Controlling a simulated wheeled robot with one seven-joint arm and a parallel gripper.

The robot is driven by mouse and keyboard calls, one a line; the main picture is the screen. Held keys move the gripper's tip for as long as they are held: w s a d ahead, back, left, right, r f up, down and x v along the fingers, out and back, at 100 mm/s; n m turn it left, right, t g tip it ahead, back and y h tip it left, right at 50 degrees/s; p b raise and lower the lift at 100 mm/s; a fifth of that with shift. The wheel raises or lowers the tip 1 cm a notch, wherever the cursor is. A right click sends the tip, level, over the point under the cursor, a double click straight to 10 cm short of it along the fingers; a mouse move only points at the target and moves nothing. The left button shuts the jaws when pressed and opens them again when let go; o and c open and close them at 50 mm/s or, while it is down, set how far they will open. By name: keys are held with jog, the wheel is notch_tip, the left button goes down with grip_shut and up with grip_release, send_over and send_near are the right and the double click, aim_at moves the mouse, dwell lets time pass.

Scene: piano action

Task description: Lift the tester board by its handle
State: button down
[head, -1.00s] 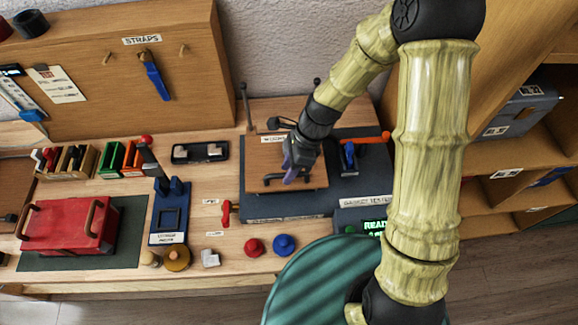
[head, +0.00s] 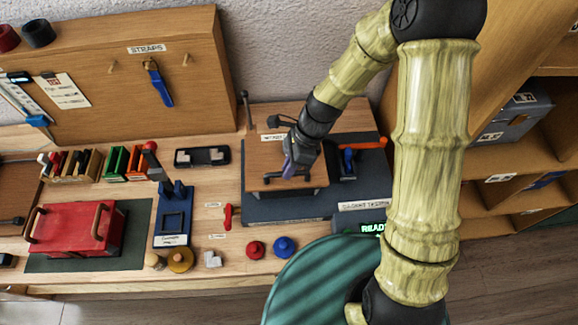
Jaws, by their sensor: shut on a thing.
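The tester board is a flat brown wooden panel (head: 262,160) with a dark bar handle (head: 273,179) near its front edge. It sits over the dark base of the tester (head: 270,212) at the right of the bench. My gripper (head: 290,174) is above the front part of the board, shut on its handle. The fingers hide part of the handle. A dark gap shows under the board's front edge, so it appears slightly raised above the base and about level.
A blue clamp with an orange-red lever (head: 348,160) stands close to the board's right. A green-lit display (head: 372,229) is in front. A thin dark post (head: 247,108) rises behind. Red and blue knobs (head: 285,247) lie on the bench in front.

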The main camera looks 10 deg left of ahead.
notch_tip(320, 180, up, 10)
jog(key=p, duration=0.7)
jog(key=shift+r+p, duration=0.25)
jog(key=shift+p, duration=0.1)
jog(key=c, duration=1.4)
grip_release()
jog(key=shift+f, duration=0.1)
jog(key=shift+c, duration=0.2)
jog(key=b+v, duration=0.3)
jog(key=v, duration=1.4)
jog(key=shift+d, duration=0.1)
